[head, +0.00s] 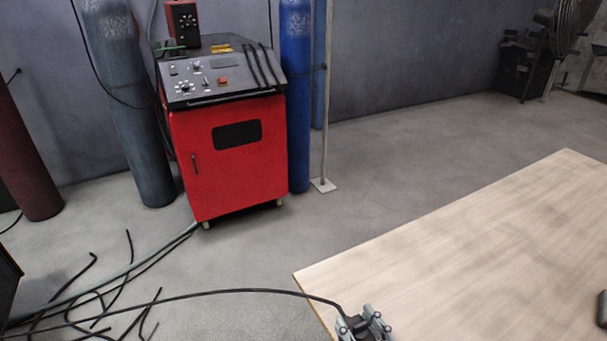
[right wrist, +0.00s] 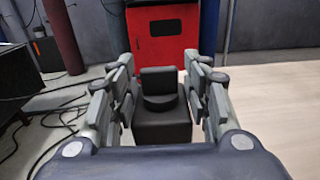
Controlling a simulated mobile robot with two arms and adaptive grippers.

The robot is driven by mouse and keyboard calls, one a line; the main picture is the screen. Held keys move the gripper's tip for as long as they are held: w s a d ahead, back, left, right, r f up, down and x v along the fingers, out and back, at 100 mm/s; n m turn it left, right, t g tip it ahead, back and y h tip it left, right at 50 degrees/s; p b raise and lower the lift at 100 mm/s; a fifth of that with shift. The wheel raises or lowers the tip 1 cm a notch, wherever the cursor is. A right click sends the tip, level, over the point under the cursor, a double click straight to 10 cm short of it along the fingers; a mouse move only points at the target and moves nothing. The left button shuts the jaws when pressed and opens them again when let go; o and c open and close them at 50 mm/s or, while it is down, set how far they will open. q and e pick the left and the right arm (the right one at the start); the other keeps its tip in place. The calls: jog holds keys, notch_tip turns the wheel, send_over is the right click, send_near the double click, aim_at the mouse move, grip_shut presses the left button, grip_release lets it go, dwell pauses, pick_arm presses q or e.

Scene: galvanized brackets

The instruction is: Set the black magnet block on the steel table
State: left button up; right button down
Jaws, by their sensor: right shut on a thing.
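The black magnet block (right wrist: 163,124) is in the right wrist view, with a square base and a narrower rounded part on top. My right gripper (right wrist: 162,82) has its fingers on both sides of the block's upper part and is shut on it. In the head view my right gripper (head: 365,325) shows at the bottom edge, by the near left corner of a pale wood-look table top (head: 470,250). Whether the block touches anything below is hidden. My left gripper is not in view. No bare steel table top can be made out.
A red machine cabinet (head: 235,155) stands on the floor beyond, with gas cylinders (head: 297,100) beside it. Black cables (head: 120,285) lie on the floor at left. A dark object (head: 602,308) is at the right edge. Most of the visible table top is clear.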

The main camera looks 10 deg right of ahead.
jog(key=s+r, duration=0.1)
jog(key=r, duration=0.1)
jog(key=s+r+m+h+p, duration=0.1)
jog(key=r, duration=0.1)
jog(key=s+r+m+h+p, duration=0.1)
jog(key=r, duration=0.2)
jog(key=shift+a+t, duration=0.1)
jog(key=shift+t, duration=0.2)
pick_arm(q)
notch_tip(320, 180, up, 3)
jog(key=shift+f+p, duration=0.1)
jog(key=shift+p, duration=0.35)
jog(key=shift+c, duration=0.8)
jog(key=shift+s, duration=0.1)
pick_arm(e)
notch_tip(320, 180, up, 5)
jog(key=s+d+m+h, duration=0.1)
jog(key=s+d+h, duration=0.1)
jog(key=h, duration=0.1)
jog(key=shift+s+d+r, duration=0.2)
jog(key=shift+s+d, duration=0.15)
